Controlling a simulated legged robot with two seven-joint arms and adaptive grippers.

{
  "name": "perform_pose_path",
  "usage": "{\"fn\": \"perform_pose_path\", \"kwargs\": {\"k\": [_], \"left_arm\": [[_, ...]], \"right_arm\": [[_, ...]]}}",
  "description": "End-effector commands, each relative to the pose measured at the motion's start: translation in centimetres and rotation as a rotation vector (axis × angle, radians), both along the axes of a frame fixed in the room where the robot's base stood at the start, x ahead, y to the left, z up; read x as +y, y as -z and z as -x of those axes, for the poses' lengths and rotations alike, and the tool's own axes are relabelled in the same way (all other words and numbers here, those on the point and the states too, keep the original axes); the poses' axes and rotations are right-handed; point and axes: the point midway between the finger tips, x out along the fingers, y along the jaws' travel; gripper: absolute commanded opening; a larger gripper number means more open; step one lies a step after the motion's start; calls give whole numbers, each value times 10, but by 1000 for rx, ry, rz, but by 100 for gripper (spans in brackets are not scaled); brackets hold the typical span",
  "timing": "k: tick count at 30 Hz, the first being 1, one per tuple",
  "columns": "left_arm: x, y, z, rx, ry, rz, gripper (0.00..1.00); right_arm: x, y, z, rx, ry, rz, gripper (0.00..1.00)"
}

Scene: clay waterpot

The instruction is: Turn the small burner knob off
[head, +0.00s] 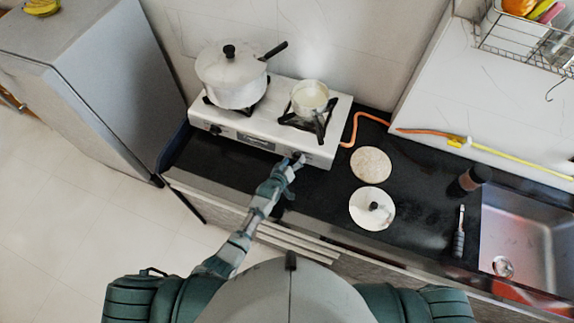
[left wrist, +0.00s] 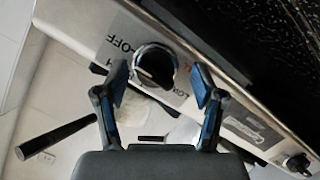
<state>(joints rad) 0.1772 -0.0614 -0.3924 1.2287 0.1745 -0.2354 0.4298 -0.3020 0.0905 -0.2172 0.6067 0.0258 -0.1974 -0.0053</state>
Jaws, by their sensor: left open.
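The white two-burner stove (head: 262,123) stands on the black counter. The small pot (head: 310,97) sits on its right, smaller burner. My left gripper (head: 291,164) is at the stove's front, below that burner, and hides most of the knob there. In the left wrist view the small burner knob (left wrist: 155,64) is a dark, round knob with a shiny rim. It lies just beyond and between my open fingertips (left wrist: 160,88), with a finger on each side. I cannot tell whether they touch it. Part of an "OFF" label shows beside it. My right gripper is not in view.
A large lidded pot (head: 232,75) stands on the left burner, above another knob (head: 215,129). An orange hose (head: 352,130) runs right from the stove. A flat round disc (head: 371,165) and a lid (head: 372,208) lie right of my gripper. The sink (head: 525,240) is at far right.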

Motion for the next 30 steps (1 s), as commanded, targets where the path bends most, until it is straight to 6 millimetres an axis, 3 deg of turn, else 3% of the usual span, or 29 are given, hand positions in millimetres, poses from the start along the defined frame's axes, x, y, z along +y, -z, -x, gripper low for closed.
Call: {"fn": "perform_pose_path", "kwargs": {"k": [18,30], "left_arm": [[47,-38,87,5,-1,1,69],[49,-42,95,5,-1,-1,69]], "right_arm": [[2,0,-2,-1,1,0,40],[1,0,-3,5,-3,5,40]]}}
